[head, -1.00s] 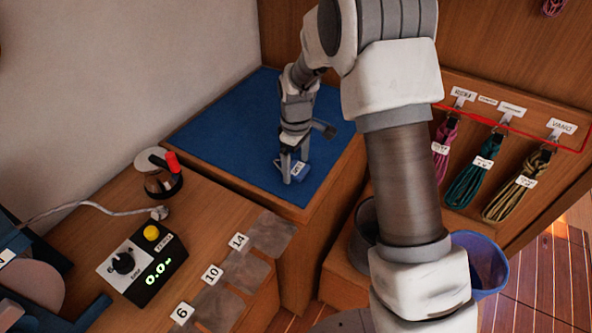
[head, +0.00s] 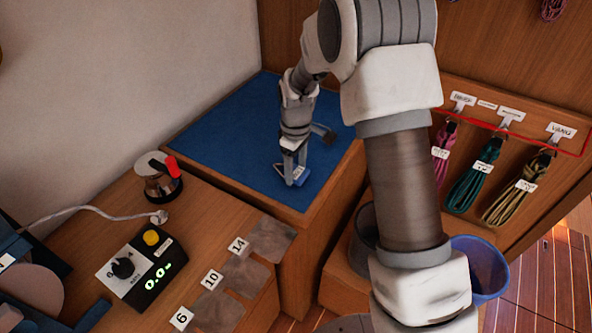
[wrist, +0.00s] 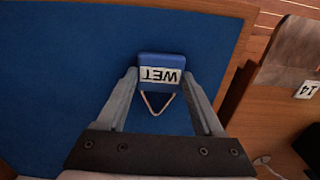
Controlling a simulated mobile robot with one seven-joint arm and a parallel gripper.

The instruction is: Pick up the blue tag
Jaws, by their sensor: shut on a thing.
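The blue tag (head: 300,173) is a small blue block with a white label and a pale wire loop. In the wrist view the tag (wrist: 161,62) shows its label reading WET, upside down, with the loop toward my gripper. My gripper (head: 295,178) points down at the blue mat (head: 225,130). In the wrist view my gripper (wrist: 160,73) has a fingertip against each side of the tag and is shut on it. The tag is at or just above the mat; I cannot tell whether it touches. The fingers hide part of it in the head view.
Left of the mat, a wooden bench holds a black control box (head: 143,264) and a steel canister with a red handle (head: 160,177). Coiled ropes (head: 473,186) hang on the right panel. A blue bin (head: 480,268) stands below.

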